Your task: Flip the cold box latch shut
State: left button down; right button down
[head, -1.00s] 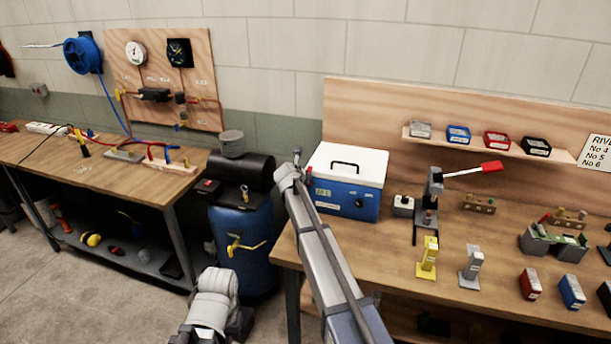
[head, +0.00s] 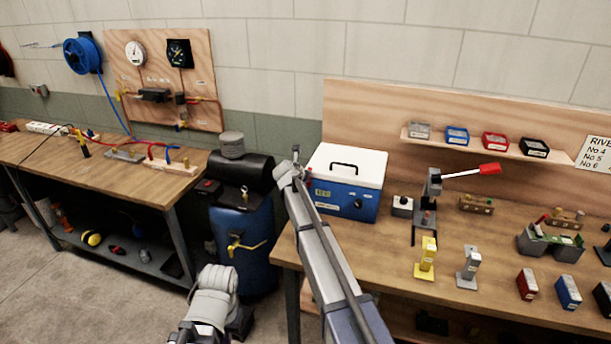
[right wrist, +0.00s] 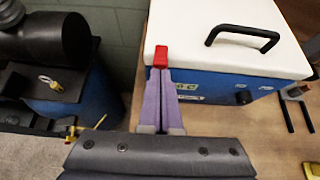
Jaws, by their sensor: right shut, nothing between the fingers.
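The cold box (head: 345,187) is blue with a white lid, which lies closed on it. It stands at the left end of the right bench. It also shows in the right wrist view (right wrist: 222,86). The red latch (right wrist: 160,57) is at the lid's edge near the box's left corner. My right gripper (right wrist: 160,76) is shut and empty, with its fingertips right at the red latch; I cannot tell whether they touch. In the head view my right arm's end hides part of the box's left side. My left gripper is out of view; only part of that arm shows.
A blue barrel (head: 240,240) stands in the gap left of the bench. A black handle (right wrist: 240,35) rises from the lid. A small grey button box (head: 402,206) and a red-handled press (head: 432,190) stand right of the cold box. Open bench top lies in front.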

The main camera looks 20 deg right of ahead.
jog(key=p+v, duration=0.5)
jog(key=v, duration=0.4)
jog(key=shift+r, duration=0.45)
jog(key=shift+s+a, duration=0.1)
jog(key=shift+s, duration=0.05)
